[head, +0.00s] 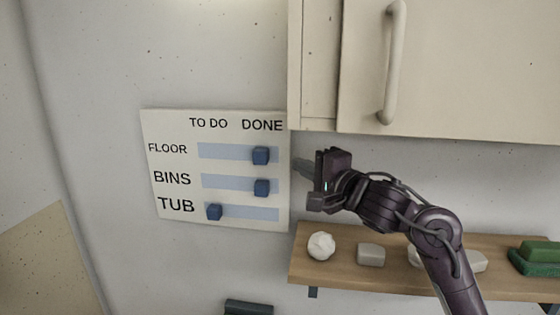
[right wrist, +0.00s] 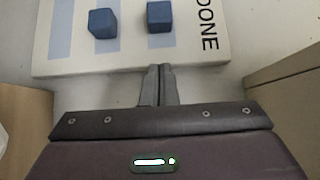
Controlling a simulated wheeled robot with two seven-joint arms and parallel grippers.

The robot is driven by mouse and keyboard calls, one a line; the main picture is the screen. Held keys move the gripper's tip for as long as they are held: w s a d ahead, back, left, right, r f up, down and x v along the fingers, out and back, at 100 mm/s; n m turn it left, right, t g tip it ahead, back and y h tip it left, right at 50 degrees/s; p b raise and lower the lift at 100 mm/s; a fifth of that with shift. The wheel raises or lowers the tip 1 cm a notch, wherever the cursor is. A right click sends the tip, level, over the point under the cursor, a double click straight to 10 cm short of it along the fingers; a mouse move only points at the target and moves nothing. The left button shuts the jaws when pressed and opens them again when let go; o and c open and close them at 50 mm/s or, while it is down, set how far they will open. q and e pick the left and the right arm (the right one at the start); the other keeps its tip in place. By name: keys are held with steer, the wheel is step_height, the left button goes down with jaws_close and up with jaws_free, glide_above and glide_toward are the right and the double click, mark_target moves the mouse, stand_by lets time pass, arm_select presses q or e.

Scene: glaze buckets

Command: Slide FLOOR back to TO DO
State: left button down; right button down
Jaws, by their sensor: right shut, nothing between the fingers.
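The white board (head: 180,125) hangs on the wall with TO DO at left and DONE at right. The FLOOR slider (head: 260,155), a blue block, sits at the DONE end of the top track; it also shows in the right wrist view (right wrist: 159,16). The BINS slider (head: 262,187) is at the DONE end too, and in the right wrist view (right wrist: 102,23). The TUB slider (head: 214,212) is at the TO DO end. My right gripper (head: 300,167) is shut and empty by the board's right edge, apart from the FLOOR slider, its tips (right wrist: 160,70) roughly in line with it.
A beige cabinet (head: 440,70) with a handle hangs above my right arm. A wooden shelf (head: 400,285) below holds a white lumpy ball (head: 321,245), pale blocks (head: 371,254) and a green item (head: 540,256). The wall left of the board is clear.

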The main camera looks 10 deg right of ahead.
mark_target(269, 157)
steer(key=w+a, duration=0.2)
steer(key=a, duration=0.1)
steer(key=shift+w+a+p, duration=0.1)
steer(key=shift+w+p, duration=0.15)
steer(key=shift+p, duration=0.15)
arm_select(q)
steer(key=shift+s+a+r, duration=0.25)
steer(key=shift+s+r, duration=0.25)
steer(key=shift+r, duration=0.05)
arm_select(e)
steer(key=shift+w+a, duration=0.15)
steer(key=shift+a, duration=0.4)
